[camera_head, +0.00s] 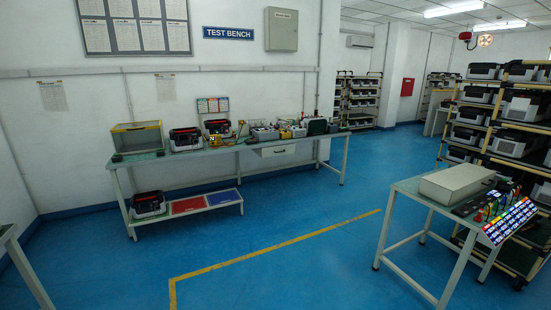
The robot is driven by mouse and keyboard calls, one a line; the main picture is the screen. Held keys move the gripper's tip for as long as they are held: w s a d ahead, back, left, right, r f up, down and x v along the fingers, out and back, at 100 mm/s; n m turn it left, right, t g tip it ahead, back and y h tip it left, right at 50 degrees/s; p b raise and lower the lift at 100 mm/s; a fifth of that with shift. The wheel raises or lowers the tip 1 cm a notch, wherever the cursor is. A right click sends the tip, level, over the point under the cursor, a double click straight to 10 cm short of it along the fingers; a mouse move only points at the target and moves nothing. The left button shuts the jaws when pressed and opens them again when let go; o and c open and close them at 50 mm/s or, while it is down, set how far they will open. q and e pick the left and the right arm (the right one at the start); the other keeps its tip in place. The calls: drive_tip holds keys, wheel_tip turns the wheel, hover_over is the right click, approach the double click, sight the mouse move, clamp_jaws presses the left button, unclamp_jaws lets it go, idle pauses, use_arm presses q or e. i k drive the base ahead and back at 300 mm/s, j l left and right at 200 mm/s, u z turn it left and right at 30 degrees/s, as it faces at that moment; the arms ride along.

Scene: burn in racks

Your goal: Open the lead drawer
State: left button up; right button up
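A long test bench (222,155) with a green top and pale legs stands along the back wall. A small white drawer (278,151) hangs under its top, right of the middle. It has a small dark handle mark on its front and looks shut, though it is small at this distance. No label can be read on it. Neither of my grippers shows in this view. The bench is well ahead of me, across the blue floor.
Open blue floor (250,220) with a yellow line lies before the bench. A table (405,187) with a grey box (456,183) stands at right, before a loaded rack (490,115). Another table edge (8,233) is at lower left. Red-and-black units (185,139) stand on the bench.

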sight(266, 153)
drive_tip(key=i+l+z, duration=0.25)
drive_tip(key=i, duration=0.3)
drive_tip(key=i+l+z, duration=0.2)
drive_tip(key=i, duration=0.35)
drive_tip(key=i+l+z, duration=0.1)
drive_tip(key=i+z, duration=0.15)
drive_tip(key=i, duration=0.35)
drive_tip(key=i+l+u, duration=0.15)
drive_tip(key=i+u, duration=0.15)
drive_tip(key=i, duration=0.75)
drive_tip(key=i+u, duration=0.25)
drive_tip(key=i, duration=0.2)
drive_tip(key=i+u, duration=0.3)
drive_tip(key=i, duration=0.15)
drive_tip(key=i+l+u, duration=0.1)
drive_tip(key=i+u, duration=0.15)
drive_tip(key=i, duration=0.15)
drive_tip(key=i+l+u, duration=0.2)
drive_tip(key=i, duration=0.25)
drive_tip(key=i+l+u, duration=0.3)
drive_tip(key=i+l, duration=0.55)
drive_tip(key=l, duration=0.3)
drive_tip(key=i+l, duration=0.15)
drive_tip(key=l, duration=0.25)
drive_tip(key=i+l, duration=0.1)
drive_tip(key=l, duration=1)
drive_tip(key=z, duration=0.05)
